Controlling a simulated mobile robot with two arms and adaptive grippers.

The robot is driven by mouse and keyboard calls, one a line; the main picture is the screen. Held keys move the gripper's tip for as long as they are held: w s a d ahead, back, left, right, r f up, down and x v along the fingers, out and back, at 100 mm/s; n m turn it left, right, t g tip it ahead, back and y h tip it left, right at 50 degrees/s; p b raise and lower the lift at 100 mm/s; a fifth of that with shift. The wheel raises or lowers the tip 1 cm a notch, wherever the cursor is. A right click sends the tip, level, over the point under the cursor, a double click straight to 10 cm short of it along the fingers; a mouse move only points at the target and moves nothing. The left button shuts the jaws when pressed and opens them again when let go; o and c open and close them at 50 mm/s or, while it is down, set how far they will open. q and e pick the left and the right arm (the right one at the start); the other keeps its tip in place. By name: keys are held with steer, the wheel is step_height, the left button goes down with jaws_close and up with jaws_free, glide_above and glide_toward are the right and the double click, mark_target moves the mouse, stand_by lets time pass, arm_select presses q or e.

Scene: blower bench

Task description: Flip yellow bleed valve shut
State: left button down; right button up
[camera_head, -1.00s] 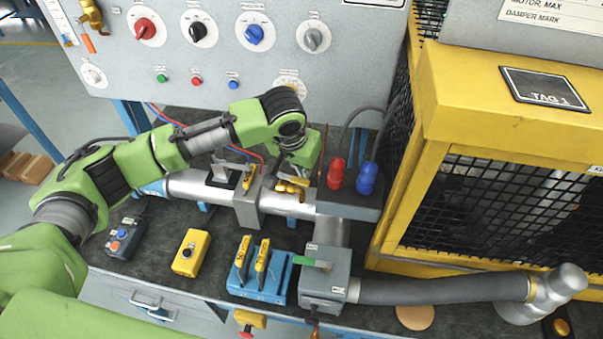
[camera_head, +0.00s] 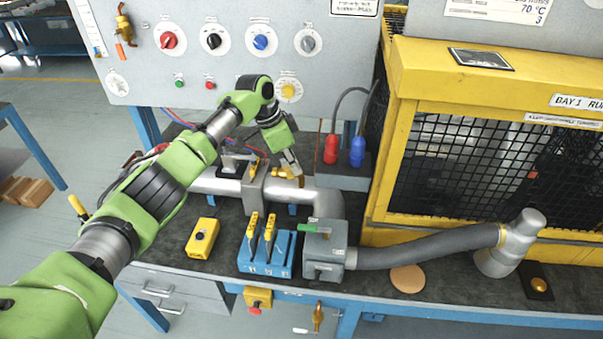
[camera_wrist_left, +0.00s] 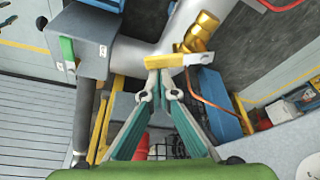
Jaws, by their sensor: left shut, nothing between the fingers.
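The yellow bleed valve shows in the left wrist view as a brass body (camera_wrist_left: 203,30) on a grey pipe, with a flat yellow lever (camera_wrist_left: 186,60) lying across the picture. In the head view the valve (camera_head: 279,173) is small on the silver pipe (camera_head: 306,195), partly hidden by my gripper. My left gripper (camera_head: 293,172) reaches down over the pipe beside the valve. In the left wrist view its fingertips (camera_wrist_left: 160,66) are together and empty, at the lever's edge; I cannot tell whether they touch it. My right gripper is not in view.
A grey box with a green lever (camera_head: 325,250), a blue block with yellow levers (camera_head: 266,262) and a yellow button box (camera_head: 202,238) stand in front of the pipe. Red and blue plugs (camera_head: 357,151) and the yellow caged housing (camera_head: 440,75) stand right. The control panel (camera_head: 200,60) rises behind.

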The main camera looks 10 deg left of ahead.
arm_select(q)
steer(key=shift+s+a+f+m+g, duration=0.1)
steer(key=shift+a+m+g, duration=0.15)
steer(key=shift+m, duration=0.35)
steer(key=shift+s+a+f+m+g, duration=0.15)
steer(key=shift+a+m, duration=0.2)
steer(key=shift+m, duration=0.25)
steer(key=shift+w+r, duration=0.1)
steer(key=shift+r, duration=0.05)
steer(key=shift+w+a+b, duration=0.1)
steer(key=shift+w+b, duration=0.1)
steer(key=shift+b, duration=0.45)
steer(key=shift+w+a+b, duration=0.15)
steer(key=shift+w+b, duration=0.35)
steer(key=shift+b, duration=0.25)
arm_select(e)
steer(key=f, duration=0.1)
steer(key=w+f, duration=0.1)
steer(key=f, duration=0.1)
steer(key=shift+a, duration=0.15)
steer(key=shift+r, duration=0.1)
